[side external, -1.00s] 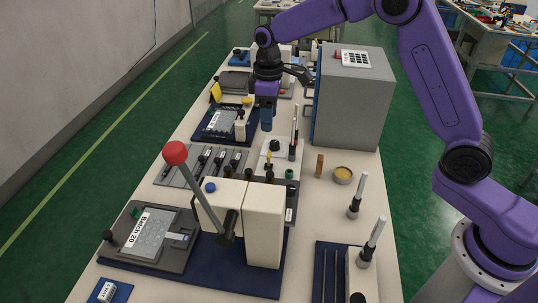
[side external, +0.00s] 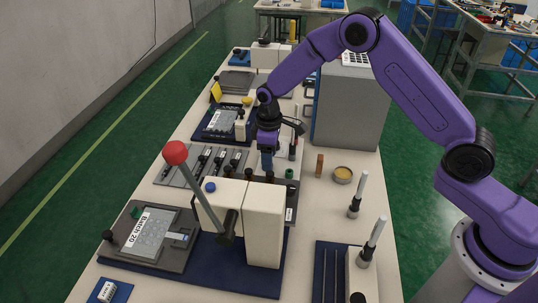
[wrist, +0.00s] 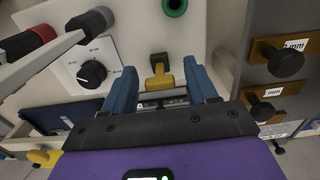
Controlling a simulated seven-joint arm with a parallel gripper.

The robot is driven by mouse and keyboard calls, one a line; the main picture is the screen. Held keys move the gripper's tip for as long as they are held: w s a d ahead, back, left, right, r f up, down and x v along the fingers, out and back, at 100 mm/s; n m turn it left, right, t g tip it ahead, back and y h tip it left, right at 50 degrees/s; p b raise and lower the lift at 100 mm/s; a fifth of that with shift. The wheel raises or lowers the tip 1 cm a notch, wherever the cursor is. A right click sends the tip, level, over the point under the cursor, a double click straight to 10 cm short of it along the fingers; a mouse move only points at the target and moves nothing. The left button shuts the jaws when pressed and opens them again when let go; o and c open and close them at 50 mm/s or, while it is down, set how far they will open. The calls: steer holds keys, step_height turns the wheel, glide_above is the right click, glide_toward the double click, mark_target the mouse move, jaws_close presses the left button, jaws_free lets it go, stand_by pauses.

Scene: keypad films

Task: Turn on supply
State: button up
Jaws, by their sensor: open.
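A yellow-tipped lever switch (wrist: 160,78) on a dark mount shows in the wrist view, on a pale panel (wrist: 135,22). My gripper (wrist: 162,82) is open, with one blue finger on each side of the yellow lever. I cannot tell whether either finger touches it. A black dial knob (wrist: 92,73) on a white plate sits left of the fingers on the same panel. No supply label is readable. In the side external view my gripper (side external: 267,163) points down behind the cream press block and hides most of the panel and the lever.
A red-ball lever (side external: 175,152) and cream block (side external: 264,225) stand in front. A grey cabinet (side external: 352,105) stands behind right. A green ring (wrist: 175,6) and grey rods (wrist: 75,28) lie close to the fingers. A drawer unit (wrist: 285,65) stands right.

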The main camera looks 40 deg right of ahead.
steer(key=c, duration=1.1)
steer(key=shift+o, duration=0.2)
steer(key=shift+s+d+t+y, duration=0.15)
steer(key=shift+s+t+y, duration=0.05)
steer(key=shift+t+y, duration=0.3)
steer(key=o, duration=1.1)
steer(key=shift+c, duration=0.2)
step_height(320, 180, up, 17)
steer(key=s+d, duration=0.1)
steer(key=shift+s+d+r, duration=0.15)
steer(key=shift+s+d, duration=0.15)
